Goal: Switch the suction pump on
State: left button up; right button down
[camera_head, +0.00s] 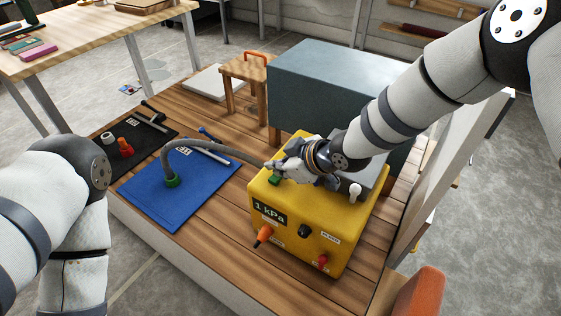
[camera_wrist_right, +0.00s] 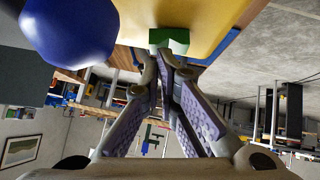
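The yellow suction pump (camera_head: 290,215) stands on the wooden bench; its dark display reads 1 kPa. Its front carries an orange-tipped lever (camera_head: 263,236), a black knob (camera_head: 304,231) and a red part (camera_head: 322,262); their small labels are unreadable. My right gripper (camera_head: 273,167) is above the pump's far-left top corner, by a green part (camera_head: 274,180) and the hose end. In the right wrist view its fingers (camera_wrist_right: 161,58) converge, with the green part (camera_wrist_right: 170,38) just beyond the tips; contact is unclear. My left arm enters at left; its gripper is out of view.
A grey hose (camera_head: 212,145) arches from a green fitting (camera_head: 172,181) on the blue mat (camera_head: 185,205) towards the pump. A white-topped part (camera_head: 355,188) stands on the pump. A grey-blue box (camera_head: 320,80) stands behind, and an orange object (camera_head: 420,295) is at front right.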

jog(key=shift+s+f, duration=0.2)
jog(key=shift+f, duration=0.15)
jog(key=v, duration=1.2)
jog(key=shift+w+r, duration=0.25)
jog(key=shift+r, duration=0.15)
